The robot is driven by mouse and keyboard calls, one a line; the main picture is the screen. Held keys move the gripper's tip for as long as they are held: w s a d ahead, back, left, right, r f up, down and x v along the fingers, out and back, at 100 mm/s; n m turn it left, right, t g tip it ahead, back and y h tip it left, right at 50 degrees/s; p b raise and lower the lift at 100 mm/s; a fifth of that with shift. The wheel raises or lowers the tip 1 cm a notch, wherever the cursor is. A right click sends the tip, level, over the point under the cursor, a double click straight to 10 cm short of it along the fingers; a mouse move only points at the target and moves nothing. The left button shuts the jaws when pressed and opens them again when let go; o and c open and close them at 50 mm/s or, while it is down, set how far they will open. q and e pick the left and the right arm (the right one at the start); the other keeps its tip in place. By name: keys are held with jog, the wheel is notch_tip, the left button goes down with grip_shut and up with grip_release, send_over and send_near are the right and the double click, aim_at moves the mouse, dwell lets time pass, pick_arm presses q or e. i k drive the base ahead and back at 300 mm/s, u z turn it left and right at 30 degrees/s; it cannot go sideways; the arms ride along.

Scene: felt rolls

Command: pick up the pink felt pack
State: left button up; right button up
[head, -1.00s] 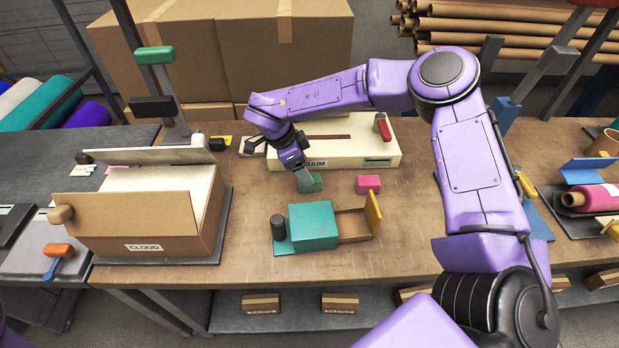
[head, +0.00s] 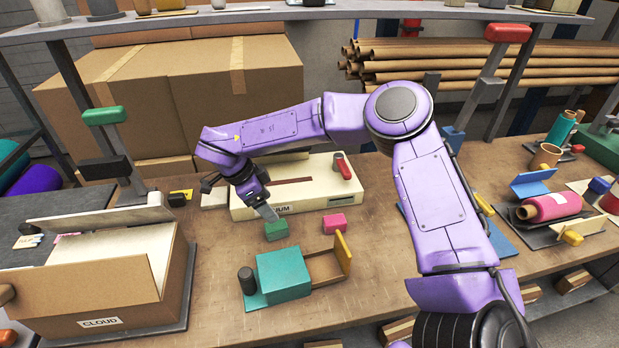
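The pink felt pack (head: 334,223) is a small pink block lying on the brown workbench (head: 385,245), in front of the cream vacuum machine (head: 320,197). A similar green pack (head: 276,230) lies to its left. My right gripper (head: 267,214) points down from the purple arm, with its tip right above or at the green pack and left of the pink one. Its fingers are seen nearly edge-on, so I cannot tell whether they are apart or whether they touch the green pack. My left gripper is out of view.
A teal box (head: 284,275) with an open tray and yellow end plate stands just in front of the packs. A cardboard box labelled CLOUD (head: 90,290) is at the left. A pink roll (head: 550,207) sits on a stand at the right. Bare bench lies right of the pink pack.

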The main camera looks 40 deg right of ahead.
aim_at(330, 223)
jog(key=z, duration=1.45)
jog(key=k, duration=0.1)
jog(key=z, duration=0.05)
